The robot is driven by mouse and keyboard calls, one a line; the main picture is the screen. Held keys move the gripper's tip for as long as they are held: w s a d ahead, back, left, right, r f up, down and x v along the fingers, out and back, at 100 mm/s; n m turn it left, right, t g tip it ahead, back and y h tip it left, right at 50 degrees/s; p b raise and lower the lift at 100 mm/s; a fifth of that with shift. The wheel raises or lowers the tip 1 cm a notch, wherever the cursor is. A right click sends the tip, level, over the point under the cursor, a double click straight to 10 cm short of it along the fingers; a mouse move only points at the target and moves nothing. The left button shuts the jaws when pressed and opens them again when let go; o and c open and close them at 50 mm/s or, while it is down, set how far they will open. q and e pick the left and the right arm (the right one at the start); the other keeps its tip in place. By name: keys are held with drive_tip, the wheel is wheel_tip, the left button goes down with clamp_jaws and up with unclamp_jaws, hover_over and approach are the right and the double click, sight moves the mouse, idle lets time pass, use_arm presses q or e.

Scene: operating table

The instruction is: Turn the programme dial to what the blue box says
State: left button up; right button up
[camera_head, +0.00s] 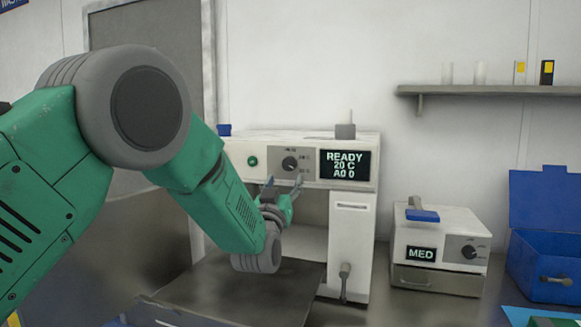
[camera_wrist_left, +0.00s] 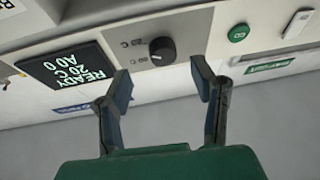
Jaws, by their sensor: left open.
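A black dial (camera_head: 290,163) sits on the grey front panel of the large white machine (camera_head: 351,240), beside a display (camera_head: 345,164) reading "READY 20 C A0 0". My left gripper (camera_head: 284,184) is open and empty in front of this dial. In the left wrist view the dial (camera_wrist_left: 162,50) lies beyond the gap between the open fingertips (camera_wrist_left: 160,78), apart from them. My right gripper is not in view.
A smaller white unit (camera_head: 437,243) with a "MED" display and its own black dial (camera_head: 468,252) stands right of the machine. A green button (camera_wrist_left: 239,32) is near the gripper. A dark flat plate (camera_head: 235,290) lies in front. A shelf (camera_head: 490,90) hangs above.

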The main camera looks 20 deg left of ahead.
sight(288, 167)
use_arm(q)
drive_tip(key=x, duration=0.3)
drive_tip(key=a+x, duration=0.1)
drive_tip(key=x, duration=0.1)
drive_tip(key=shift+s+r+p, duration=0.15)
drive_tip(key=shift+r+p, duration=0.05)
drive_tip(key=shift+p, duration=0.2)
drive_tip(key=shift+w+d, duration=0.25)
drive_tip(key=shift+w, duration=0.2)
drive_tip(key=shift+d, duration=0.2)
drive_tip(key=shift+r, duration=0.1)
drive_tip(key=c, duration=0.6)
drive_tip(key=shift+a, duration=0.1)
drive_tip(key=c, duration=0.5)
drive_tip(key=shift+a, duration=0.1)
drive_tip(key=shift+c, duration=0.2)
